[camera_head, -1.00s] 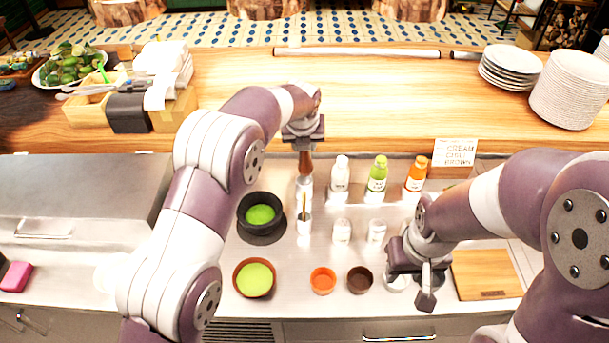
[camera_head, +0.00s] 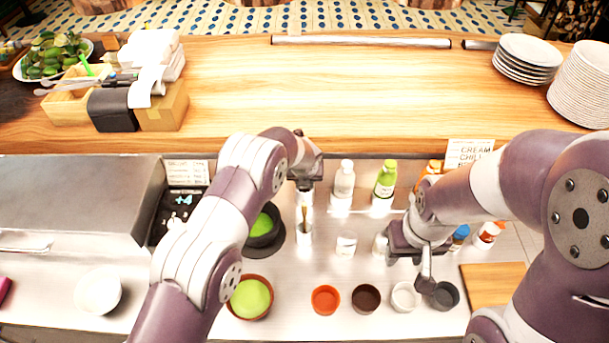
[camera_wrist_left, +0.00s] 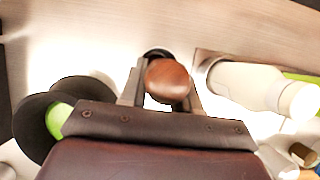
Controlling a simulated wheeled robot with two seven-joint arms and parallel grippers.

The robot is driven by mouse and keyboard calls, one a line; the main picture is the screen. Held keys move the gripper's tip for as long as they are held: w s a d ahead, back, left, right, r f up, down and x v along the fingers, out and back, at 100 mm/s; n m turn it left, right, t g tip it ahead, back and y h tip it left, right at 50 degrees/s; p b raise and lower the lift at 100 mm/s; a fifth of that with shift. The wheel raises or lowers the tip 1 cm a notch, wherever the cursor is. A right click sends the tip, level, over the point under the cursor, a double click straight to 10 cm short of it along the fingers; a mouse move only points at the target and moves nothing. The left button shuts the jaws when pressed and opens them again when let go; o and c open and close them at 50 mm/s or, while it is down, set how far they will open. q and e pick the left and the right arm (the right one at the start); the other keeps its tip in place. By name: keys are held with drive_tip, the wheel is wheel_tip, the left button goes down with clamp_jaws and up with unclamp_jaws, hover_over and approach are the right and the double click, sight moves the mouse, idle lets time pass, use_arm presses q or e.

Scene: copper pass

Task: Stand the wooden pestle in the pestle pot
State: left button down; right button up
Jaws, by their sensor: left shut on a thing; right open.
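My left gripper (camera_head: 305,182) is shut on the wooden pestle, whose rounded brown end (camera_wrist_left: 168,80) shows between the fingers in the left wrist view. My right gripper (camera_head: 422,272) is open and empty above the counter at the right.
A dark bowl of green paste (camera_head: 262,240) is close at left, and a white bottle (camera_head: 343,184) close at right. Small cups (camera_head: 325,299) line the front. A raised wooden counter (camera_head: 330,95) runs behind.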

use_arm(q)
drive_tip(key=shift+f, duration=0.3)
drive_tip(key=c, duration=0.8)
unclamp_jaws()
